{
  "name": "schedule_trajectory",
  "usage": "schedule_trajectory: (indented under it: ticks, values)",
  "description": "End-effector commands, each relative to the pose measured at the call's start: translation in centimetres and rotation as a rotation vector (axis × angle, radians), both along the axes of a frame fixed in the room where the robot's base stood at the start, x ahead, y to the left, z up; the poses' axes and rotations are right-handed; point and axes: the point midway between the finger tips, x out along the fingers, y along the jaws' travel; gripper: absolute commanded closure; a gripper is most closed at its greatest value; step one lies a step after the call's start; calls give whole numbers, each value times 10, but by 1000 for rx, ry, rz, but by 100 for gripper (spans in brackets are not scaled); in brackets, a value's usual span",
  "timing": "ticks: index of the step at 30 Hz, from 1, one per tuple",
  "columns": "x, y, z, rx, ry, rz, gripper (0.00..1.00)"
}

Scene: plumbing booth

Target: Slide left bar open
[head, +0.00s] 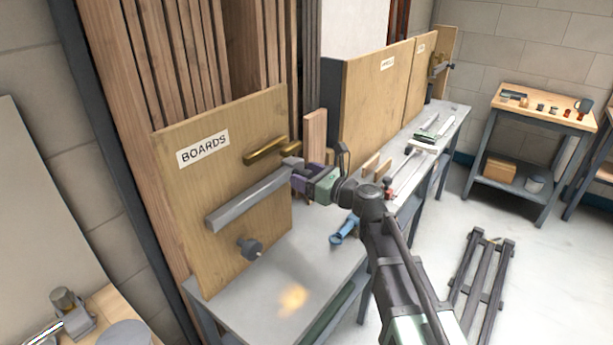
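A wooden panel labelled BOARDS (190,190) stands upright at the left of a grey bench. A long grey bar (245,202) lies slantwise across its face, its right end rising towards my gripper. A shorter brass bar (266,150) is above it, near the panel's right edge. A dark knob (250,248) sticks out below the grey bar. My gripper (293,167) is at the panel's right edge, by the right ends of both bars. Its fingertips are small and partly overlapped; I cannot tell whether they touch or hold a bar.
The grey bench top (285,298) is clear in front of the panel. A blue tool (343,230) lies on it beside my arm. A second wooden panel (372,100) and a small upright board (316,139) stand farther back. A dark frame (482,272) lies on the floor at right.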

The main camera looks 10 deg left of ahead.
Motion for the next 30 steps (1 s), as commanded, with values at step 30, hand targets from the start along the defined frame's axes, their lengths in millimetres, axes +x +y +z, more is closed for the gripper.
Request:
schedule_trajectory:
  ticks: [30]
  values:
    - [-53,-95,0,0,0,0,36]
